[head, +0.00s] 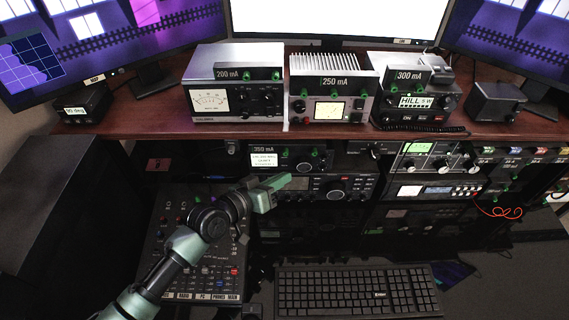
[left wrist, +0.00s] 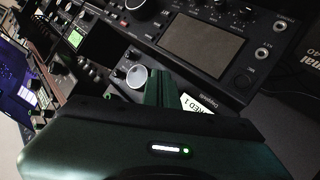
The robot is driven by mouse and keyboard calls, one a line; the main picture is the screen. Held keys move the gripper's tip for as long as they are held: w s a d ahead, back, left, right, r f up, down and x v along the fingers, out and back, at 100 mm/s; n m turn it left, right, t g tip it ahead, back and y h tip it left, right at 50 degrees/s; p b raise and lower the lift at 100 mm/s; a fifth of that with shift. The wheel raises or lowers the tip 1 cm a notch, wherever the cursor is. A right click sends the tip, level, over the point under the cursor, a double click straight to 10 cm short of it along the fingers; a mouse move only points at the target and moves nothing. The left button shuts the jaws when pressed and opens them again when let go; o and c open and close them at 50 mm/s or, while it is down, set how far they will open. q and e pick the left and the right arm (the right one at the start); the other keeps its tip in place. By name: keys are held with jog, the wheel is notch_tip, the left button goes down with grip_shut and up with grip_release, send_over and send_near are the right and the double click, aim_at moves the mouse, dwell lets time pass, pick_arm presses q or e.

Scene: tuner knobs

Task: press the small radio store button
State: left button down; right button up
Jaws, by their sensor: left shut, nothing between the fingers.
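My left gripper (head: 284,182) is shut and empty. It is in front of the shelf below the desk, by the radios. In the left wrist view my shut fingers (left wrist: 162,84) point at a black panel with a silver knob (left wrist: 136,76). I cannot make out the store button. My right gripper is not in view.
A mixer panel (head: 185,245) is below my left arm, a keyboard (head: 355,292) at the front. More equipment (head: 435,190) fills the right, with a red cable (head: 500,211). Space is tight.

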pick_arm(q)
jog(key=s+p, duration=0.2)
jog(key=s, duration=0.2)
jog(key=shift+s, duration=0.25)
dwell(0.7)
